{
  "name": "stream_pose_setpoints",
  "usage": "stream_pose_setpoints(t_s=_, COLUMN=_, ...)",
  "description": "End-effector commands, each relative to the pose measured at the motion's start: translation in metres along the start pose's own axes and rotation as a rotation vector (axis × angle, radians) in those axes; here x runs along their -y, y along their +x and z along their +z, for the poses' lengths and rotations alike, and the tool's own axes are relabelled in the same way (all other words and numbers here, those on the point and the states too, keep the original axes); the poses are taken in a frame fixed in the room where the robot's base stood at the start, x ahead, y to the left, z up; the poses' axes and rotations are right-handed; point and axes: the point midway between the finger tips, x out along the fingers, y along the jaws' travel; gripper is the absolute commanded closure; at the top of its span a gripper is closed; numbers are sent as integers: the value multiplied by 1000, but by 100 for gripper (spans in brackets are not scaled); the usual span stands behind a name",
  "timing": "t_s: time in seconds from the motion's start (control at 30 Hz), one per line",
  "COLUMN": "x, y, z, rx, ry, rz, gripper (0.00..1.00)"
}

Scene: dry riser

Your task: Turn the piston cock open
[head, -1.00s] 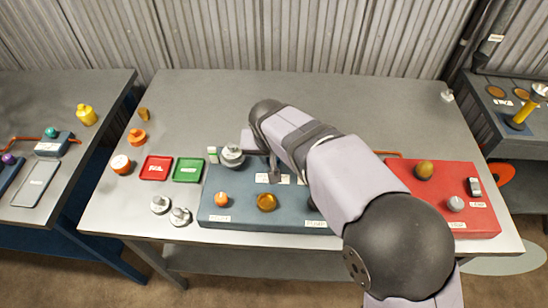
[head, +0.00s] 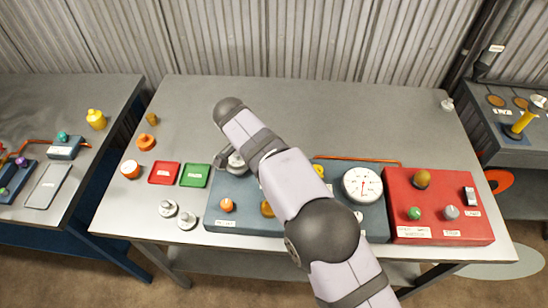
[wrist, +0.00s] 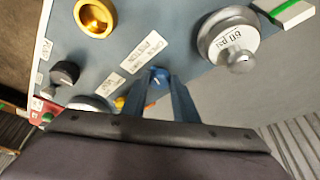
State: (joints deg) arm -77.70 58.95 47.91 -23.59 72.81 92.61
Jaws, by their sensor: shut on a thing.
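In the wrist view, my gripper (wrist: 157,84) reaches down to the blue-grey panel (wrist: 165,20), with its two fingers close together. A small blue piece (wrist: 158,73) shows between the fingertips; it appears to be the piston cock's handle, mostly hidden by the fingers. My gripper is shut on it. White label plates (wrist: 140,57) lie beside it on the panel. A silver disc weight marked "60 psi" (wrist: 236,50) stands to the right of the fingers. In the head view, my arm hides most of the cock's place.
A brass cup-shaped part (wrist: 95,16) and a black knob (wrist: 65,73) stand on the panel. In the head view, a white dial gauge (head: 362,185) and a red panel (head: 440,180) are to the right. Red (head: 163,172) and green (head: 195,176) trays lie left.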

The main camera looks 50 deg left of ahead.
Motion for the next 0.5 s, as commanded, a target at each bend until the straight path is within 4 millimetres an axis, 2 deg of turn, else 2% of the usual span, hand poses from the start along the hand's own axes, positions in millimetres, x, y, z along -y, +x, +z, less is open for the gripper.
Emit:
stream_pose_setpoints(t_s=0.03, x=1, y=-5, z=-3, rx=-1, ry=29, rz=10, gripper=96)
stream_pose_setpoints(t_s=0.5, x=3, y=-2, z=-2, rx=1, ry=195, rz=77, gripper=96)
